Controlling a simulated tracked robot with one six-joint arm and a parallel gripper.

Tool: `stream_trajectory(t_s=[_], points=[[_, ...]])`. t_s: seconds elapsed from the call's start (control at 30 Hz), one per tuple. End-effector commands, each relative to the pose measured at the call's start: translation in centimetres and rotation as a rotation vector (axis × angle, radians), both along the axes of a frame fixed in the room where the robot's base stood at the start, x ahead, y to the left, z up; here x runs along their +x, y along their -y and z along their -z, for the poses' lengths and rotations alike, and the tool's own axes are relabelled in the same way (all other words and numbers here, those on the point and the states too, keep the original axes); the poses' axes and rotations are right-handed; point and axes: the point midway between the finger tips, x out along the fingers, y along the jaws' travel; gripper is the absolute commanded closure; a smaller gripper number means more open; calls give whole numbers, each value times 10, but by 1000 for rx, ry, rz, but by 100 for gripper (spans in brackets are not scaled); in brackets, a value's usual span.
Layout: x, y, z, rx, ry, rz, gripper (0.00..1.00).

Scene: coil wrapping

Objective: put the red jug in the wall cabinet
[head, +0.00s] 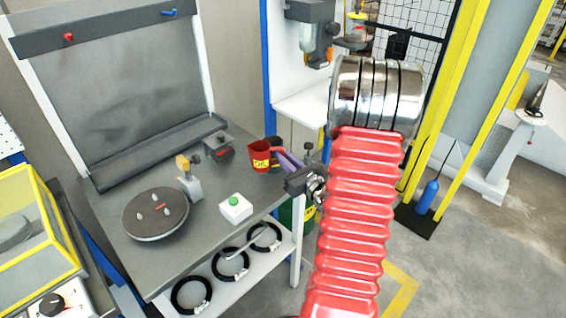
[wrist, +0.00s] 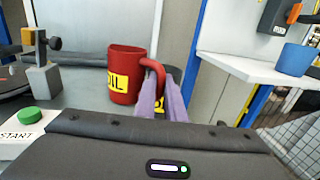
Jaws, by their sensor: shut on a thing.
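The red jug (head: 261,157), with a yellow OIL label, is upright at the back right of the grey bench; I cannot tell whether its base touches the bench. It also shows in the wrist view (wrist: 122,66), with its handle to the right. My gripper (head: 284,158) has its purple fingers shut on the jug's handle; the fingers show in the wrist view too (wrist: 169,98). A white open unit with a shelf (head: 304,106), which looks like the wall cabinet, stands to the right behind the bench. Its shelf shows at right in the wrist view (wrist: 255,70). My red arm hides part of it.
On the bench (head: 205,237) are a round dark turntable (head: 155,214), a small grey post and a white box with a green START button (head: 236,209). A blue cup (wrist: 296,59) is at the shelf's right. Black coils (head: 230,264) lie on the lower shelf.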

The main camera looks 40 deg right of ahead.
Motion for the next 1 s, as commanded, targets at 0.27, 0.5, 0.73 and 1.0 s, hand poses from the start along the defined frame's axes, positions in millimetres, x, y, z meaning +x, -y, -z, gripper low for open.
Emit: stream_trajectory(t_s=[0.27, 0.5, 0.73, 1.0], points=[[0, 0, -24, -3, 0, 0, 100], [0, 0, -45, -3, 0, -1, 100], [0, 0, -66, -3, 1, 0, 100], [0, 0, -89, -3, 1, -1, 100]])
